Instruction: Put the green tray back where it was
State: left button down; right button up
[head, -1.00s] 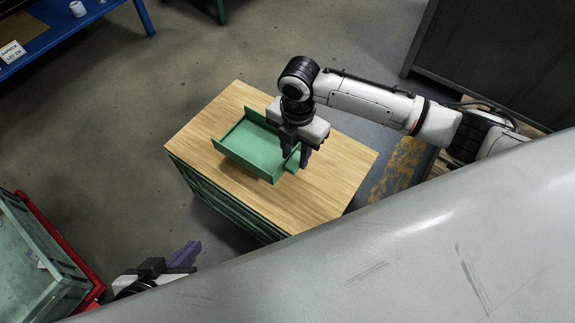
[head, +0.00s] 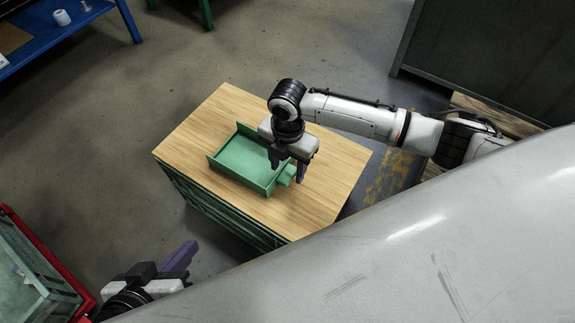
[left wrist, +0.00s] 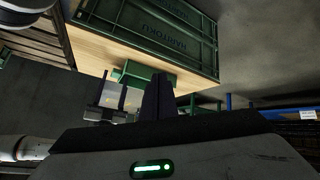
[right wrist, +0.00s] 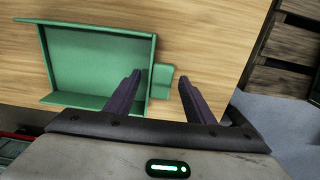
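The green tray (head: 245,161) lies on the wooden top of a green cabinet, with its small handle block (head: 287,175) at the right end. My right gripper (head: 288,170) is above that end, fingers apart. In the right wrist view the fingers (right wrist: 160,85) stand on either side of the handle block (right wrist: 162,82), with a visible gap at the right finger. The tray (right wrist: 98,62) shows left of them. My left gripper (head: 180,257) is low at the left, away from the cabinet. Its fingers (left wrist: 158,96) look closed together and empty.
The wooden top (head: 325,185) is bare around the tray. A red-rimmed container (head: 45,262) stands at lower left, and a blue table (head: 65,40) at upper left. A dark grey cabinet (head: 490,60) stands at upper right. Floor lies open between them.

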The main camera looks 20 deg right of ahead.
pick_arm(q)
jog(key=shift+f, duration=0.1)
pick_arm(e)
notch_tip(320, 180, up, 7)
jog(key=p, duration=0.3)
notch_tip(320, 180, up, 5)
jog(key=p, duration=0.2)
jog(key=s+a+f+m+t+y, duration=0.2)
jog(key=s+a+m+y, duration=0.1)
jog(key=s+a+m, duration=0.3)
jog(key=s+a+f+m+t+y, duration=0.1)
jog(key=s+a+f+m+y, duration=0.25)
jog(key=a, duration=0.45)
pick_arm(q)
jog(key=a, duration=0.1)
jog(key=a+y, duration=0.1)
jog(key=s+n, duration=0.1)
jog(key=shift+a+r+t, duration=0.25)
jog(key=shift+a+t, duration=0.05)
jog(key=shift+a, duration=0.1)
pick_arm(e)
jog(key=s+d+r+m+t+h, duration=0.2)
jog(key=s+d+m+t, duration=0.2)
jog(key=d+m, duration=0.4)
jog(key=m+t, duration=0.1)
jog(key=m, duration=0.4)
jog(key=shift+s, duration=0.4)
